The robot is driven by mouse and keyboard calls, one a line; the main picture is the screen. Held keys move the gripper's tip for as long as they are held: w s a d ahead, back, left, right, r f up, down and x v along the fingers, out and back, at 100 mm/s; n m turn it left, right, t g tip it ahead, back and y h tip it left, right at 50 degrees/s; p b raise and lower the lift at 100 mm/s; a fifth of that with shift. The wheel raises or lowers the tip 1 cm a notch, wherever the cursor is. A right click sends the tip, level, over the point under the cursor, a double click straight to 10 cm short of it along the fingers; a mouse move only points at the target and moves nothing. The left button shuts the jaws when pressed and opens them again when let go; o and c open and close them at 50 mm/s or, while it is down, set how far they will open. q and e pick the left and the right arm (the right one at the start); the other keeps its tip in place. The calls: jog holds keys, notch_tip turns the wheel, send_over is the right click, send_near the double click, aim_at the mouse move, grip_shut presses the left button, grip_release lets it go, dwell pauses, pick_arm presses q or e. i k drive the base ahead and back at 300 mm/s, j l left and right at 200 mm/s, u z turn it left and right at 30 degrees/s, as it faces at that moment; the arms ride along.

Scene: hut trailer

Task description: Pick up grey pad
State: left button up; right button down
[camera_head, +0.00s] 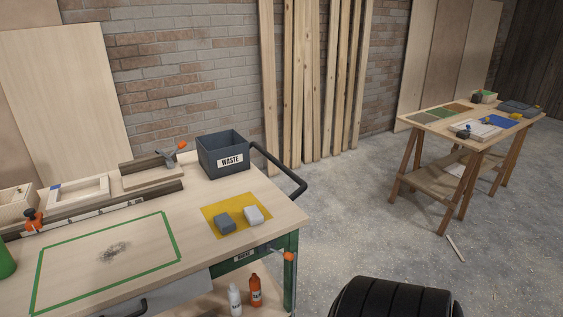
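A dark grey pad (225,223), block-shaped, lies on a yellow mat (237,231) at the right end of the workbench (195,278). A lighter, whitish-grey pad (254,214) lies just right of it on the same mat, with a small gap between them. Both pads are uncovered. Neither of my grippers shows in this view.
A dark bin marked WASTE (224,156) stands behind the mat. A black handle rail (281,171) curves off the bench's right end. A green-taped rectangle (166,243) with dark debris (115,251) lies left. A second table (459,125) stands far right, with open floor between.

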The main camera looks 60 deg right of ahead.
aim_at(223, 221)
jog(key=l+z, duration=0.1)
jog(key=z, duration=1.35)
